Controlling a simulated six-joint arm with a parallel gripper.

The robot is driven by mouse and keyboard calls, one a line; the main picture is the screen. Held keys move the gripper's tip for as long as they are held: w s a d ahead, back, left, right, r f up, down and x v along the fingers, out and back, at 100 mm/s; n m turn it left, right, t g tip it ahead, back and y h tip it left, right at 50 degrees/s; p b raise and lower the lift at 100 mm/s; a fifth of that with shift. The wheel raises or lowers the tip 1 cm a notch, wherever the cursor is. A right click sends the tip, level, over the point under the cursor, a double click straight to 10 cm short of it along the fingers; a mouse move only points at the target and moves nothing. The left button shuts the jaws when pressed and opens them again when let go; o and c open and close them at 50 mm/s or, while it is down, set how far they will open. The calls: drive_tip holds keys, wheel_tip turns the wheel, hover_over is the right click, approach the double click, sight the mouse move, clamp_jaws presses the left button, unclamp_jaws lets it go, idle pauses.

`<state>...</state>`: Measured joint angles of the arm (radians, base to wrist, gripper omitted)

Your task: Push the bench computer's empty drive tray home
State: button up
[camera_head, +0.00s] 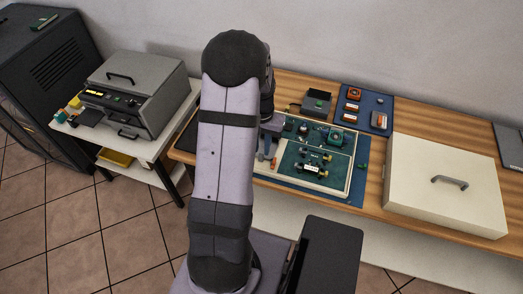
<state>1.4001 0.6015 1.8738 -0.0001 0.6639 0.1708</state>
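A green circuit board in a pale open frame (350,182) lies on the wooden bench, with several small parts on it. It looks like the bench computer, but I cannot be sure. A small dark open box (317,101) stands behind it; I cannot tell whether this is the drive tray. My gripper (266,153) points down over the left edge of the framed board, partly hidden by my own arm. Its fingers are too small to tell whether they are open or touching anything. My arm also hides the bench left of the board.
A cream case with a grey handle (445,205) fills the bench's right side. A blue mat (378,98) holds small orange and grey parts at the back. A grey machine (137,90) stands on a white cart at left, beside a black cabinet (45,75).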

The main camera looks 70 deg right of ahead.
drive_tip(key=shift+r+b, duration=0.45)
drive_tip(key=shift+r, duration=1.85)
drive_tip(key=a+f+n+y, duration=0.2)
drive_tip(key=a+f+n, duration=0.15)
drive_tip(key=a, duration=0.85)
drive_tip(key=w+a+r+n, duration=0.2)
drive_tip(key=w+a+n, duration=0.2)
drive_tip(key=a, duration=0.5)
drive_tip(key=w+a+r+n+h, duration=0.1)
drive_tip(key=w+a+n, duration=0.4)
drive_tip(key=a, duration=0.5)
drive_tip(key=w+a+r+n+h, duration=0.1)
drive_tip(key=w+a+r+n, duration=0.2)
drive_tip(key=a, duration=0.6)
drive_tip(key=w+n, duration=0.2)
drive_tip(key=w, duration=0.1)
drive_tip(key=shift+a+r, duration=0.15)
drive_tip(key=shift+a, duration=0.2)
drive_tip(key=shift+n, duration=0.25)
